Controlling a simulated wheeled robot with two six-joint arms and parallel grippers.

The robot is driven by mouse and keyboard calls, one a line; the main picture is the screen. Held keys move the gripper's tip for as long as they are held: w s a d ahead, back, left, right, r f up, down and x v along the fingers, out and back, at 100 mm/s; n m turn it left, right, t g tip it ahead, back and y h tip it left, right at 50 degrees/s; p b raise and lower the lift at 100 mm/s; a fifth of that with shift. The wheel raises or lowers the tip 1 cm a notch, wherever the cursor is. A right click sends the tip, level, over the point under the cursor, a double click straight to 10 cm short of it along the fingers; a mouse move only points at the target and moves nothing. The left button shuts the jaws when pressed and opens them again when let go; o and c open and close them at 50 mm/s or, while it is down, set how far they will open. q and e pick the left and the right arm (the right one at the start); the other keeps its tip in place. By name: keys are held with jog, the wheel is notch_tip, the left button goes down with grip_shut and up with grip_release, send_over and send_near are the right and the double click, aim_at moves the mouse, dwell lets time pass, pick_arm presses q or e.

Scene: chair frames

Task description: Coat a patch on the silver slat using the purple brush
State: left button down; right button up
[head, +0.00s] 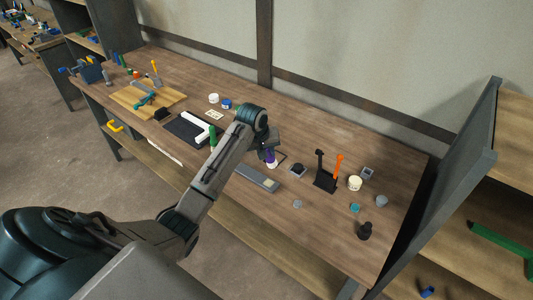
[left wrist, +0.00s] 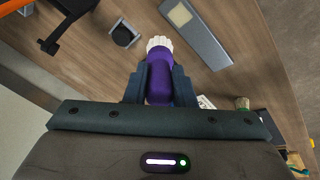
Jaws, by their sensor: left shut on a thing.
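My left gripper (head: 269,151) is shut on the purple brush (head: 271,157), above the workbench. In the left wrist view the jaws (left wrist: 159,84) close around the purple handle (left wrist: 159,77), and its pale bristles (left wrist: 160,43) point away from the palm. The silver slat (head: 262,181) lies flat on the bench just in front of the brush in the head view. In the left wrist view the slat (left wrist: 205,39) is right of the bristles and apart from them in the picture. A pale patch (left wrist: 180,14) shows near one end. My right gripper is not in view.
A black holder (head: 325,182) with an orange-handled tool (head: 338,163) stands to the right, near a cream jar (head: 355,183).

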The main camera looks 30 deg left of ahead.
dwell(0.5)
pick_arm(q)
jog(key=shift+f, duration=0.5)
